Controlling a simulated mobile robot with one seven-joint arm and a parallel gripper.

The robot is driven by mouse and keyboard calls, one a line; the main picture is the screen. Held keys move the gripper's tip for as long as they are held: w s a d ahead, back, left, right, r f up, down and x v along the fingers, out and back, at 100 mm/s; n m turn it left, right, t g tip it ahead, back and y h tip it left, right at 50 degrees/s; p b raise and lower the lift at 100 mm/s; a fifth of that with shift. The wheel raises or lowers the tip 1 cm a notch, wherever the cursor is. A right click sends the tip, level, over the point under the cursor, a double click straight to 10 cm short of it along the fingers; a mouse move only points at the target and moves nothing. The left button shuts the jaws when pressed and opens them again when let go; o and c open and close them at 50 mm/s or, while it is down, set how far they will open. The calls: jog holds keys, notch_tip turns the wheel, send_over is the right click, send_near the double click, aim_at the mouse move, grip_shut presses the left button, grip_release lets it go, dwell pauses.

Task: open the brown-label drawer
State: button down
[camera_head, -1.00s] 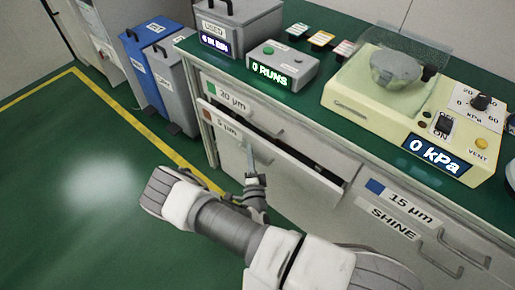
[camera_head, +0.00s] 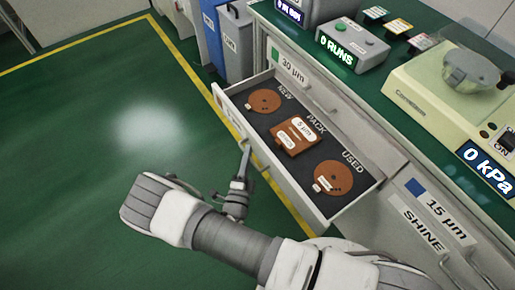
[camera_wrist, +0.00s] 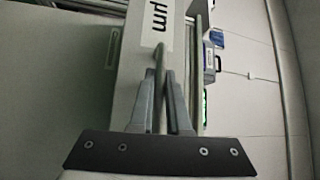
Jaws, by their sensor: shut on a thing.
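The brown-label drawer (camera_head: 290,198) stands pulled well out of the cabinet, its inside in view from above. Its brown label on the front is barely visible at this angle. Inside are a brown disc marked NEW (camera_head: 264,101), a brown 5 µm pack (camera_head: 294,137) in the middle, and a brown disc marked USED (camera_head: 333,178). My gripper (camera_head: 245,155) is at the drawer front, shut on the handle; in the wrist view its fingers (camera_wrist: 165,95) close around the handle bar (camera_wrist: 161,62). The handle is partly hidden by the fingers.
The 30 µm drawer (camera_head: 304,82) above and the blue-label 15 µm drawer (camera_head: 440,215) to the right look shut. Blue (camera_head: 209,30) and grey (camera_head: 235,45) bins stand beyond the cabinet's left end. Green floor (camera_head: 80,150) is clear at left.

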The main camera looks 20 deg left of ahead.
jog(key=shift+s+a, duration=0.25)
jog(key=c, duration=0.9)
grip_release()
jog(key=s+p, duration=0.1)
jog(key=s, duration=0.4)
jog(key=s+d+f, duration=0.1)
jog(key=s, duration=0.5)
jog(key=s+d+f+p, duration=0.1)
jog(key=s, duration=0.5)
jog(key=shift+d+f+p, duration=0.2)
jog(key=shift+p, duration=0.1)
